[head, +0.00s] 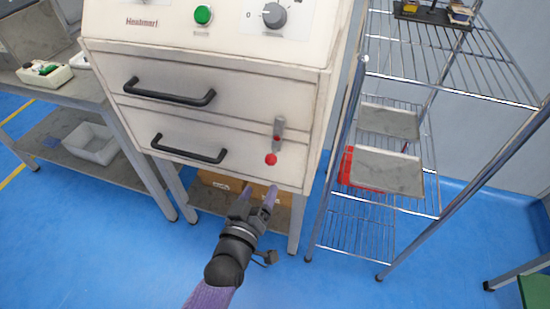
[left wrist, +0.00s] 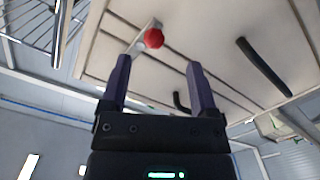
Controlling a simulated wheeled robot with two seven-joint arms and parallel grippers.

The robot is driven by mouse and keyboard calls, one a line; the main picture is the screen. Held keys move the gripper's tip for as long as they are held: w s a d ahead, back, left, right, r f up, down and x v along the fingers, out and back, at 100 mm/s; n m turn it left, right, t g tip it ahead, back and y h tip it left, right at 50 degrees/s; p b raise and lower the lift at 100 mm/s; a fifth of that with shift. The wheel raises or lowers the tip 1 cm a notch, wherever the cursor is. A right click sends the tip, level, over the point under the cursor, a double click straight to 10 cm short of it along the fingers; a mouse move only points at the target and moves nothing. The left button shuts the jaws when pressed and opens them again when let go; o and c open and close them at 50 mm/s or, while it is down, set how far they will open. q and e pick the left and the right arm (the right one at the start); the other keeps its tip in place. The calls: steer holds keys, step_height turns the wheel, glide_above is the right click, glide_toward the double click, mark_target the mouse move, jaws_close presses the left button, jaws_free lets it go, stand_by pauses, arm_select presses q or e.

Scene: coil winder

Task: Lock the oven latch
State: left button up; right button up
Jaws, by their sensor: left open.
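The oven (head: 225,60) is a cream cabinet with two drawer-like fronts, each with a black bar handle. The oven latch (head: 278,134) is a grey metal lever on the right side of the lower front, with a red knob (head: 271,159) at its lower end. In the left wrist view the red knob (left wrist: 154,38) shows beyond and between the fingers. My left gripper (head: 259,192) is open and empty, below the knob and apart from it. It also shows in the left wrist view (left wrist: 158,75). My right gripper is in neither view.
A wire shelf rack (head: 375,215) with grey trays and a red bin (head: 347,168) stands close on the right. A bench (head: 65,90) with a white tub (head: 92,145) on its lower shelf is at left. Cardboard boxes (head: 222,181) sit under the oven. The blue floor in front is clear.

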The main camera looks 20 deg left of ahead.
mark_target(271, 159)
arm_select(q)
steer(key=w+b, duration=0.1)
steer(key=w, duration=0.2)
steer(key=w+b, duration=0.1)
steer(key=w, duration=0.2)
steer(key=w+r+b, duration=0.1)
steer(key=w+b, duration=0.1)
steer(key=w, duration=0.1)
steer(key=shift+w+d, duration=0.1)
steer(key=shift+w, duration=0.05)
steer(key=shift+w+r, duration=0.1)
steer(key=shift+w, duration=0.4)
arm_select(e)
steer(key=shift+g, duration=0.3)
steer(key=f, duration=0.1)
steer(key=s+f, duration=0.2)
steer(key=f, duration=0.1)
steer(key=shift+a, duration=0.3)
arm_select(q)
steer(key=shift+c, duration=0.2)
